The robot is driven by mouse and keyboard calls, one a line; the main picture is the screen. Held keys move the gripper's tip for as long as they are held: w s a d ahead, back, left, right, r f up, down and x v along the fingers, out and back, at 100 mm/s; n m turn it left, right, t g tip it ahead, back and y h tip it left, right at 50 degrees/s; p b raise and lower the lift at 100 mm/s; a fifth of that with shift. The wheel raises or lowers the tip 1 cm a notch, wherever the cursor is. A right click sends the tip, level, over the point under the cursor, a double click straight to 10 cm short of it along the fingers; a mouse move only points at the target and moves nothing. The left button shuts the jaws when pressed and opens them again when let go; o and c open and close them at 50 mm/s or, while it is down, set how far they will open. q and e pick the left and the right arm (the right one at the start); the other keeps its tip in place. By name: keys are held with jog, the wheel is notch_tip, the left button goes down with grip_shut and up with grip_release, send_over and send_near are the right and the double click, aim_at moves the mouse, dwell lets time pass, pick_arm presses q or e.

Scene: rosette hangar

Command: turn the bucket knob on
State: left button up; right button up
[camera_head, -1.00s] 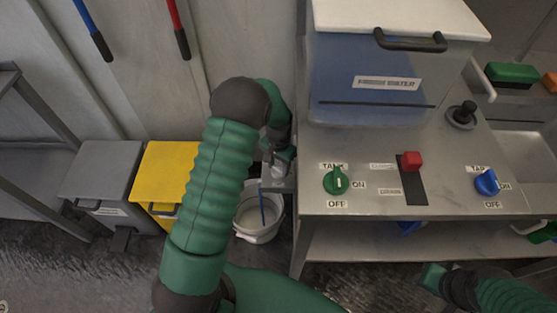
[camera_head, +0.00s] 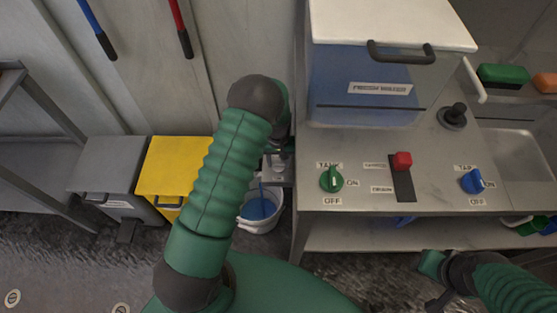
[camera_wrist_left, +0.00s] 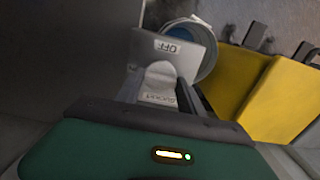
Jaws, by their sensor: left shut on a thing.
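The bucket knob (camera_wrist_left: 160,76) is pale grey and sits on a small plate (camera_wrist_left: 190,50) with OFF and BUCKET labels, upside down in the left wrist view. My left gripper (camera_wrist_left: 158,88) is shut on the knob, one finger on each side. In the head view, my left gripper (camera_head: 278,162) is at the bench's left side, partly hidden by my own arm. The white bucket (camera_head: 262,226) stands on the floor below it, with blue liquid inside; it also shows in the left wrist view (camera_wrist_left: 208,62). My right gripper (camera_head: 433,278) is low at the right, its jaws unclear.
The steel bench (camera_head: 350,190) carries a green tank knob (camera_head: 331,179), a red switch (camera_head: 402,160), a blue tap knob (camera_head: 472,181) and a fresh water tank (camera_head: 370,85). Yellow (camera_head: 172,165) and grey (camera_head: 105,165) bins stand left of the bucket.

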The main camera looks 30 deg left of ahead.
aim_at(279, 163)
pick_arm(q)
jog(key=shift+w+a+r, duration=0.1)
jog(key=shift+w, duration=0.1)
jog(key=o, duration=1)
jog(key=shift+c, duration=0.2)
jog(key=o, duration=0.4)
jog(key=shift+s, duration=0.1)
notch_tip(279, 163, up, 12)
jog(key=p, duration=0.2)
